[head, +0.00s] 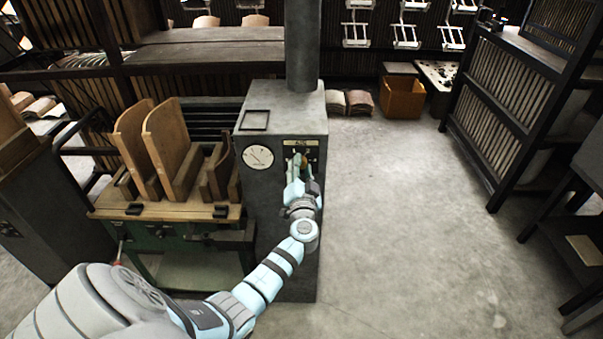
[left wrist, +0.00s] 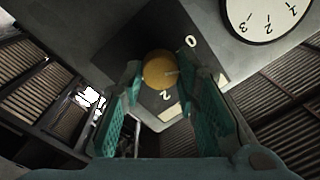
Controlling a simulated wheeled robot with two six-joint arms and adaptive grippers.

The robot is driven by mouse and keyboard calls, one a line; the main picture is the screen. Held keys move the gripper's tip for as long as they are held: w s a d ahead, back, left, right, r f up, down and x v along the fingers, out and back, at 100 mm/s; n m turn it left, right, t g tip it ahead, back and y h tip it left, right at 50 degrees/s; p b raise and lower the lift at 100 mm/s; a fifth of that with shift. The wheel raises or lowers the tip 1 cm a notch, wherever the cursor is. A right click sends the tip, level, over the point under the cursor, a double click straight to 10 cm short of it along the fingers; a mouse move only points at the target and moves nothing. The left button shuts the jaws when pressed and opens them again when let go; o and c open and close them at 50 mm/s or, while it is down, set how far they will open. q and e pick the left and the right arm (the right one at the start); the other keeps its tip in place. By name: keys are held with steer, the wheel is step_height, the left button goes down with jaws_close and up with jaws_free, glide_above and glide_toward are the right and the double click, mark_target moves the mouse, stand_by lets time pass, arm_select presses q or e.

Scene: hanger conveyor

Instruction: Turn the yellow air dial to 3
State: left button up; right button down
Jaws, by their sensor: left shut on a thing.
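The yellow air dial (left wrist: 158,69) is a small round knob on a dark plate on the front of the grey cabinet (head: 262,122). In the head view it is mostly hidden by my left gripper (head: 300,172). In the left wrist view the two teal fingers of my left gripper (left wrist: 160,78) reach up on either side of the dial and are shut on it. A short white mark shows on the dial's right side. A 0 shows above right of the dial and a 2 below it; other numbers are hidden. My right gripper is not in view.
A round white gauge (head: 258,157) sits left of the dial. A wooden fixture (head: 165,212) with upright boards stands left of the cabinet. A thick pipe (head: 302,45) rises from its top. The floor (head: 400,210) to the right is clear.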

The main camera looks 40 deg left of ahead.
arm_select(q)
steer(key=shift+s+a+m+t+h+p, duration=0.2)
steer(key=shift+m+p, duration=0.7)
steer(key=shift+m, duration=4.35)
steer(key=shift+w+d+m+t+h+p, duration=0.25)
steer(key=shift+m+p, duration=0.65)
steer(key=shift+m, duration=4.3)
steer(key=shift+s+a+m+t+h+p, duration=0.25)
steer(key=shift+m+p, duration=0.65)
steer(key=shift+m, duration=4.35)
steer(key=shift+w+d, duration=0.1)
steer(key=o, duration=1.2)
steer(key=shift+c, duration=0.2)
